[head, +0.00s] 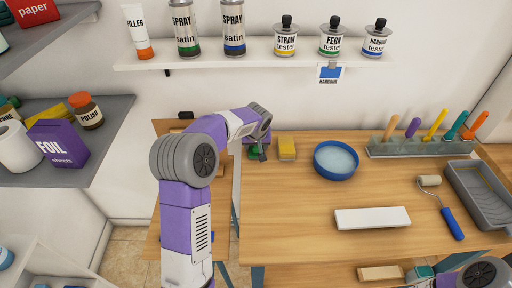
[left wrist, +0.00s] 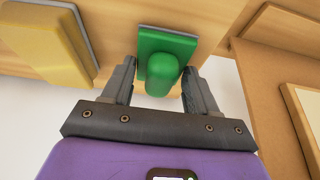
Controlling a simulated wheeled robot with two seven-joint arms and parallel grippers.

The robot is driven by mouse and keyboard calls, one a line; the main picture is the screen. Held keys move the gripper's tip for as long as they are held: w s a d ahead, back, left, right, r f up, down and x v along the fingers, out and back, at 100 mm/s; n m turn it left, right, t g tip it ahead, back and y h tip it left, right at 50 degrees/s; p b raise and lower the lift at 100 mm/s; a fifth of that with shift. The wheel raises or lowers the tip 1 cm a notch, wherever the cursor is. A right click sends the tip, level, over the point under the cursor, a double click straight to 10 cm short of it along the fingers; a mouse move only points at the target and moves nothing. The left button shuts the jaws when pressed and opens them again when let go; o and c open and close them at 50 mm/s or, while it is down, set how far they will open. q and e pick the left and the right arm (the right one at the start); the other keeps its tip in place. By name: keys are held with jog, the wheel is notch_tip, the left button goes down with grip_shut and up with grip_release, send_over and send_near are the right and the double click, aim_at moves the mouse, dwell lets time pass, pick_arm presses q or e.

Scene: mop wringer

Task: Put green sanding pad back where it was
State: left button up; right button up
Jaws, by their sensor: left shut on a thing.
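The green sanding pad (head: 253,153) is at the far left corner of the wooden workbench (head: 310,198), mostly hidden by my left gripper (head: 261,154) in the head view. In the left wrist view the pad (left wrist: 170,46) shows its green block and rounded knob between the two fingers of my left gripper (left wrist: 160,84), which is shut on it. I cannot tell whether the pad's base touches the bench top. My right gripper is not in view.
A yellow sanding pad (head: 287,149) stands just right of the green one, with a blue bowl (head: 336,161) beyond it. A white block (head: 372,218), a roller (head: 441,207) and a grey tray (head: 482,189) lie farther right. A shelf (head: 252,58) with cans hangs above.

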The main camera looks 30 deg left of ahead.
pick_arm(q)
jog(key=shift+w+a+f, duration=0.1)
jog(key=shift+w, duration=0.05)
jog(key=shift+f, duration=0.1)
jog(key=shift+f, duration=0.15)
jog(key=o, duration=1.1)
jog(key=shift+r, duration=0.2)
jog(key=p+v, duration=0.2)
jog(key=v, duration=1)
jog(key=shift+p, duration=0.35)
